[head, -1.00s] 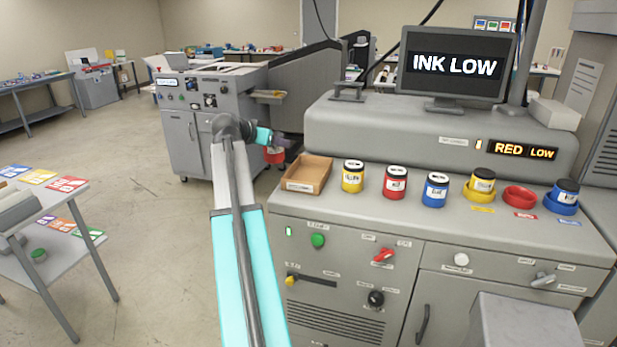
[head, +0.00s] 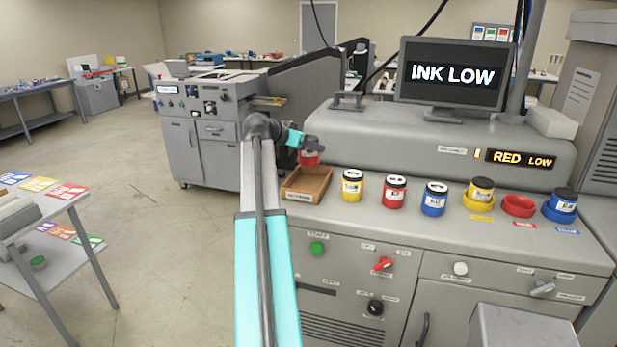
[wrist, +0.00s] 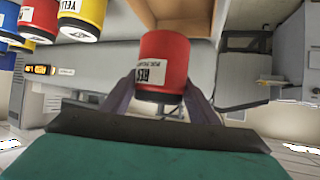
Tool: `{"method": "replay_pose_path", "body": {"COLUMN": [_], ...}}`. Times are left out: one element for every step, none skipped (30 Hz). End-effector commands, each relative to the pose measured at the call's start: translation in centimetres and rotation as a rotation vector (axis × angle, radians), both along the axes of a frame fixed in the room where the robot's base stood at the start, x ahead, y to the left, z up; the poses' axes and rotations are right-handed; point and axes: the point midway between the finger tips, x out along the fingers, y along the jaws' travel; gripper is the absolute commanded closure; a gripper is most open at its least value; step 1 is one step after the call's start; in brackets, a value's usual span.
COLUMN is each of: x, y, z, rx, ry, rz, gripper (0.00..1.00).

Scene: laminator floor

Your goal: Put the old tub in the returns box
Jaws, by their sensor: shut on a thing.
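My gripper (head: 312,148) is shut on a red tub (head: 309,158), held in the air just above the back of the returns box. In the wrist view the red tub (wrist: 164,62) sits between the two dark fingers (wrist: 160,100), with a white label and a dark end toward me. The returns box (head: 306,184) is an open brown tray at the left end of the counter. Its inside looks empty where I can see it. The box also shows beyond the tub in the wrist view (wrist: 180,14).
A yellow tub (head: 352,186), a red tub (head: 394,192) and a blue tub (head: 434,199) stand right of the box. Further right, a red ring holder (head: 517,205) is empty between the yellow and blue holders, which bear tubs. The screen (head: 452,78) reads INK LOW.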

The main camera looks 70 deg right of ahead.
Motion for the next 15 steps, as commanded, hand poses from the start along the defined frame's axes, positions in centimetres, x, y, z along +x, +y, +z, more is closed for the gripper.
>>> {"method": "replay_pose_path", "body": {"x": [0.0, 0.0, -0.1, -0.1, -0.1, -0.1, -0.1, -0.1, -0.1, -0.1, -0.1, 0.0, 0.0, 0.0, 0.0], "y": [0.1, 0.1, 0.1, 0.2, 0.1, 0.1, 0.1, 0.1, 0.1, 0.1, 0.1, 0.1, 0.1, 0.1, 0.0], "z": [-0.4, -0.7, -1.2, -1.6, -1.9, -2.4, -2.8, -3.2, -3.6, -3.9, -4.2, -4.6, -4.8, -5.0, -5.1], "rx": [0.000, 0.001, 0.002, 0.002, 0.002, 0.001, 0.001, 0.001, 0.001, 0.001, 0.001, 0.002, 0.001, 0.001, 0.000], "ry": [0.001, 0.002, 0.002, 0.003, 0.003, 0.002, 0.003, 0.004, 0.003, 0.002, 0.002, 0.002, 0.002, 0.002, 0.002], "rz": [0.000, 0.001, 0.001, 0.001, 0.001, 0.000, 0.001, 0.001, 0.001, 0.000, 0.000, 0.000, 0.001, 0.001, 0.001], "gripper": [0.70, 0.70, 0.70, 0.70, 0.70, 0.70, 0.70, 0.70, 0.70, 0.70, 0.70, 0.70, 0.70, 0.70, 0.70]}}
